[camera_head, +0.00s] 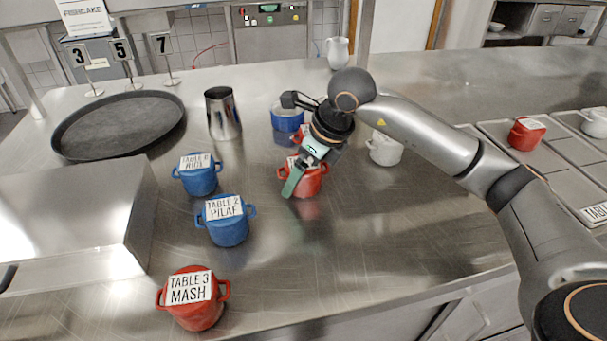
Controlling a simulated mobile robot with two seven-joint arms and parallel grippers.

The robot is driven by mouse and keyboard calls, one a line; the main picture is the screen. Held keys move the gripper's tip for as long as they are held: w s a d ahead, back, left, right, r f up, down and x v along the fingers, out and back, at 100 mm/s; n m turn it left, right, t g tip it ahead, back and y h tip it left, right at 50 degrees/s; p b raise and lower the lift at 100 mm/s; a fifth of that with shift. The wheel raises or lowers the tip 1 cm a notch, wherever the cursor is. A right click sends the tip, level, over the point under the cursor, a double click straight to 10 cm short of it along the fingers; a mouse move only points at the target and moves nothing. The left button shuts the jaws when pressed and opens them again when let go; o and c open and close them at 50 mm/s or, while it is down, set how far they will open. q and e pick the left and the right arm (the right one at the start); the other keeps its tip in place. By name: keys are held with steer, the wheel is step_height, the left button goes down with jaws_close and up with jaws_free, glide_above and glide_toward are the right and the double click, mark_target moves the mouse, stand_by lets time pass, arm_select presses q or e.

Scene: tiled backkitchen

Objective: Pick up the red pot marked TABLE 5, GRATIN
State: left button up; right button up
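No label reading TABLE 5, GRATIN is legible. One red pot (311,185) stands on the steel counter right under my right gripper (296,180), its white label mostly covered. The gripper's green finger reaches down at the pot's left side; whether it touches the pot I cannot tell. A second red pot (297,140) is just behind, largely hidden by the gripper. Another red pot (527,138) with an unreadable label stands at the far right. The nearest red pot (200,313) is marked TABLE 3, MASH. My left gripper is not in view.
Blue pots (228,232) and (199,181) stand left of the gripper, a third blue pot (287,121) behind it. A white pot (384,150) is close on the right. A steel cup (223,115) and black round tray (70,145) are farther left. The front-centre counter is clear.

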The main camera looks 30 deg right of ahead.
steer(key=c, duration=1.4)
steer(key=shift+r, duration=0.1)
steer(key=shift+r, duration=0.1)
